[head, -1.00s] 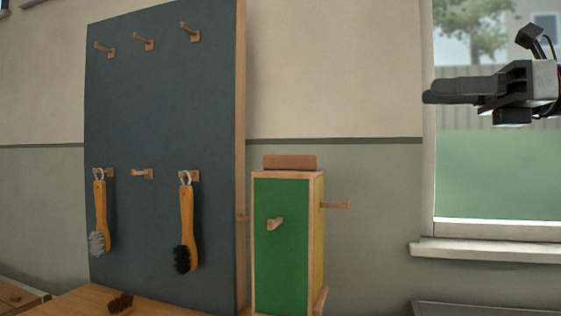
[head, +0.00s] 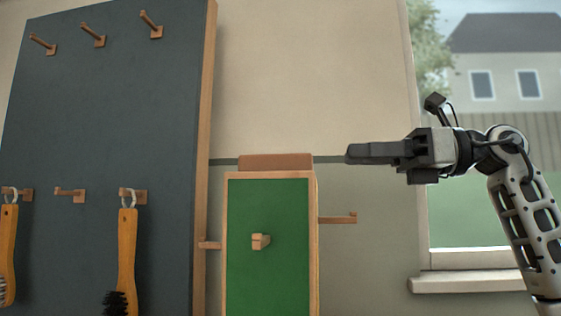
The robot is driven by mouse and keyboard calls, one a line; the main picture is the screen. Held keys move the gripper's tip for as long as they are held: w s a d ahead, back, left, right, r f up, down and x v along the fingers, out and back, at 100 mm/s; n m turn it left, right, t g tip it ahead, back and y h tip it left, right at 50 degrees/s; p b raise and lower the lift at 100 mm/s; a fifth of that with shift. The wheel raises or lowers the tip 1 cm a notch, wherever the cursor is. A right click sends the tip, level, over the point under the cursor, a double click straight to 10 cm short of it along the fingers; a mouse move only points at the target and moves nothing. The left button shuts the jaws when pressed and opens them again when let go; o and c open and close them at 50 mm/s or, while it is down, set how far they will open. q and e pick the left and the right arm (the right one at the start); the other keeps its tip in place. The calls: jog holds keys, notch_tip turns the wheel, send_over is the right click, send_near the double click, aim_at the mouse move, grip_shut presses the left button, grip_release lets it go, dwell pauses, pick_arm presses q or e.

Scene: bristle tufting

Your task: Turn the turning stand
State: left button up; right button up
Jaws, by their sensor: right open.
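The turning stand (head: 285,273) is an upright wooden box with its green face toward me. A wooden peg (head: 261,241) sticks out of the green face, and other pegs stick out at its left and right sides. A brown block (head: 275,163) sits on its top. The stand's lower part is cut off by the frame. My right gripper (head: 350,153) is to the right of the stand and a little above its top in the picture, apart from it, with fingers pointing left. It is open and holds nothing. My left gripper is not in view.
A dark pegboard (head: 105,130) stands left of the stand. A brush with dark bristles (head: 127,262) and a paler one (head: 8,250) hang from its lower pegs; a middle peg (head: 69,194) is empty. A window sill (head: 465,284) is at the right.

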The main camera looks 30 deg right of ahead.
aim_at(282, 154)
jog(key=x, duration=1.2)
jog(key=shift+w+a, duration=0.1)
jog(key=shift+w, duration=0.05)
grip_shut()
